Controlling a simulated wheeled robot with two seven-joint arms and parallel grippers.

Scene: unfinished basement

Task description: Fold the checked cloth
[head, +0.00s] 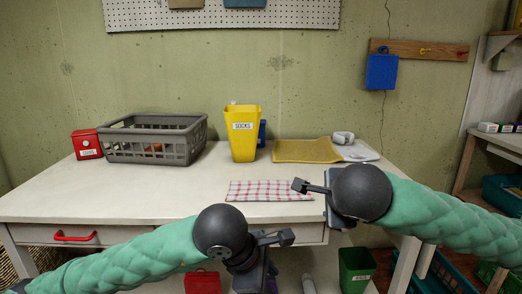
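The checked cloth (262,190), white with red lines, lies flat as a narrow rectangle near the front edge of the white table. I cannot tell how many layers it has. My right gripper (304,187) is at the cloth's right end, its tip over or beside that edge; I cannot tell whether it touches. My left gripper (286,238) is in front of the table edge, below the cloth in the picture and apart from it. The finger gap of either gripper is not clear from this angle.
On the table (150,190) stand a grey basket (152,148), a red box (86,144), a yellow SOCKS bin (243,140) with a blue item behind it, and a yellow mat (306,151). The tabletop left of the cloth is clear. A red drawer handle (74,237) sticks out in front.

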